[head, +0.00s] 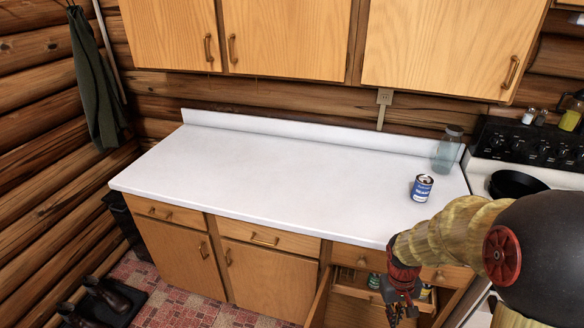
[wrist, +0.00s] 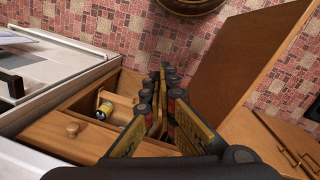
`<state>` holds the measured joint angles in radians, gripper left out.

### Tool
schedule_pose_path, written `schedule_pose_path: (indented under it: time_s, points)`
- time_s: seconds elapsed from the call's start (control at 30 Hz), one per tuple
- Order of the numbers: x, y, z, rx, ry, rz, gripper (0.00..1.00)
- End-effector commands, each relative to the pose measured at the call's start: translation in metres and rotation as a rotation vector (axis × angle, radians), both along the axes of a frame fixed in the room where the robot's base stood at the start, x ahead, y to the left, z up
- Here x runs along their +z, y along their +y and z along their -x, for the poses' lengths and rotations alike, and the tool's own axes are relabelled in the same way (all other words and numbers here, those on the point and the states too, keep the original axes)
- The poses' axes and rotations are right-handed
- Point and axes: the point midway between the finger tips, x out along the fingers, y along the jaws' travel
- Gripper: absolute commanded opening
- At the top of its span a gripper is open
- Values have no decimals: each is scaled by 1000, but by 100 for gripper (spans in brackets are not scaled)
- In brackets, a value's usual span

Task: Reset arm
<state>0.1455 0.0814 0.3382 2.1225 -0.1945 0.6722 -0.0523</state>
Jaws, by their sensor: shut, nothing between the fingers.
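My arm reaches in from the right in the head view, and my gripper (head: 400,308) hangs low in front of the counter's right end, by an open drawer (head: 372,293). In the wrist view my gripper (wrist: 167,75) has its fingers close together, shut and empty. In the head view, items in the drawer are partly hidden by my gripper.
A blue-labelled can (head: 422,188) and a glass jar (head: 447,150) stand on the white counter (head: 270,180), otherwise clear. A cabinet door (head: 318,300) stands open below. The stove (head: 515,150) with a black pan (head: 515,184) is at right. Boots (head: 105,295) sit on the floor at left.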

Motion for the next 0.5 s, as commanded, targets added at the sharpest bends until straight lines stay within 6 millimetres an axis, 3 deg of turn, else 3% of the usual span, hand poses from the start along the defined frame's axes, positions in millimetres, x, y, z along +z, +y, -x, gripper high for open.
schedule_pose_path:
  time_s: [0.03, 0.2, 0.5]
  points:
    - [24, 7, 9, -20, -20, -4, 0]
    - [84, 30, 45, -84, -68, -31, 0]
    - [166, 66, 99, -112, -237, -90, 0]
